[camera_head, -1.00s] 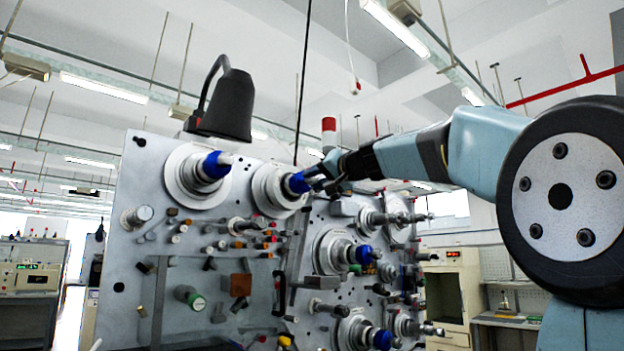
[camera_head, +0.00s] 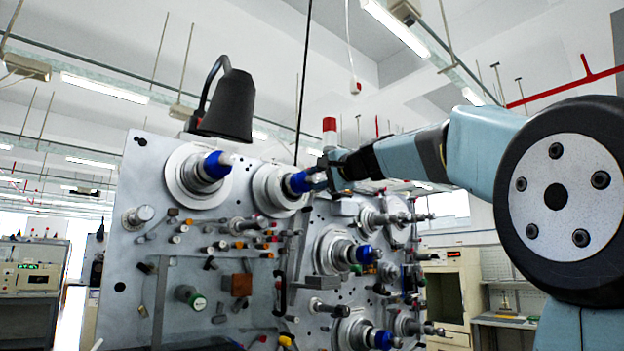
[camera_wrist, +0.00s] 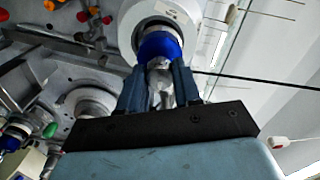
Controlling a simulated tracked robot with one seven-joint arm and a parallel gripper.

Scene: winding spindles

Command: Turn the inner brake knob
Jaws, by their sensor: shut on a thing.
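The inner brake knob (camera_head: 298,182) is the blue-collared knob on a round grey spindle disc (camera_head: 270,190), at the upper middle of the metal panel. In the wrist view its blue collar (camera_wrist: 160,46) and silver tip (camera_wrist: 161,78) lie between my fingers. My gripper (camera_head: 322,178) reaches in from the right and is shut on the knob's tip, with one finger on each side. In the wrist view, my gripper (camera_wrist: 160,82) hides part of the tip. A similar blue knob (camera_head: 215,166) sits to the left on another disc.
The panel (camera_head: 150,190) carries many small guide pins and rollers close below. More blue-collared spindles (camera_head: 362,254) stand lower right. A black lamp (camera_head: 228,105) hangs above the panel. A red-and-white beacon (camera_head: 329,130) stands just behind my gripper. The space above is free.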

